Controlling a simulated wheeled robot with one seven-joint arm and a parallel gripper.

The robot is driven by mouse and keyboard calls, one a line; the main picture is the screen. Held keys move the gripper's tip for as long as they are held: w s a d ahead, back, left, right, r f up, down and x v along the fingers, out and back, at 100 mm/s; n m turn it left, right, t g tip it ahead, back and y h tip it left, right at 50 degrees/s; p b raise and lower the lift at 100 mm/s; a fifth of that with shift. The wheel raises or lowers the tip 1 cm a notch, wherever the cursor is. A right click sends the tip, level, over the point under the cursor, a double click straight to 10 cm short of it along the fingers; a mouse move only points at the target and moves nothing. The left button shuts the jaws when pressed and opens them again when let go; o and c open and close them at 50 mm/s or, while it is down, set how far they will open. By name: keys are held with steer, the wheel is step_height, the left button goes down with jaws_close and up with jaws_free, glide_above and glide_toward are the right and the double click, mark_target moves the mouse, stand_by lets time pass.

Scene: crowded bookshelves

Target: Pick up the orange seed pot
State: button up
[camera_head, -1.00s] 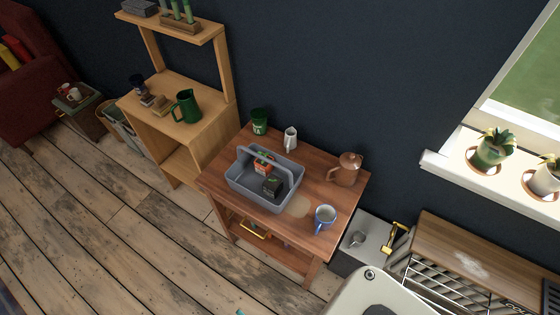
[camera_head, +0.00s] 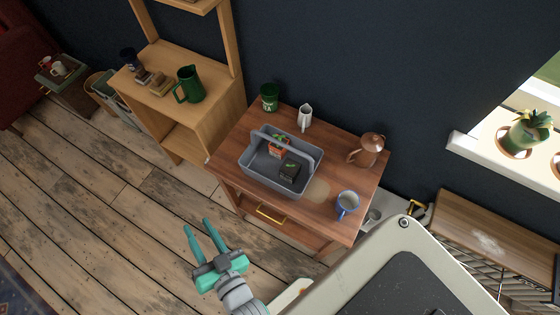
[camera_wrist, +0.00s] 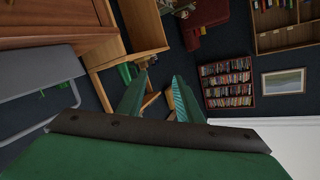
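A small orange item (camera_head: 278,149), likely the orange seed pot, sits in the grey caddy (camera_head: 256,178) on the wooden table, towards the back. The caddy's handle partly crosses in front of it, and its shape is hard to make out. A dark box (camera_head: 289,171) sits in the caddy beside it, nearer the front. My gripper (camera_head: 198,225) is in front and to the left of the table, well apart from the caddy. Its two teal fingers are spread and empty. They also show in the wrist view (camera_wrist: 158,88), where I cannot make out the orange item.
On the wooden table (camera_head: 235,141) stand a green cup (camera_head: 269,98), a white jug (camera_head: 305,117), a copper pot (camera_head: 369,150) and a blue-rimmed mug (camera_head: 347,204). A wooden shelf unit with a green pitcher (camera_head: 189,85) is on the left. The floor in front is clear.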

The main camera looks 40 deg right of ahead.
steer(key=w+a+r+n+g+y, duration=0.1)
steer(key=w+r+n+y, duration=0.35)
steer(key=w+r, duration=0.65)
steer(key=w+a+r+n+g+y, duration=0.1)
steer(key=w+r+n+y, duration=0.35)
steer(key=w, duration=1.05)
steer(key=n+g+h, duration=0.1)
steer(key=g+h, duration=0.7)
steer(key=g, duration=0.6)
glide_above(280, 145)
steer(key=f, duration=0.6)
steer(key=shift+w+a, duration=0.15)
steer(key=shift+w, duration=0.2)
steer(key=shift+s+d+f, duration=0.1)
steer(key=shift+s+d, duration=0.1)
steer(key=shift+s, duration=0.1)
steer(key=f, duration=1)
steer(key=shift+d+f, duration=0.25)
steer(key=shift+d, duration=0.05)
jaws_close()
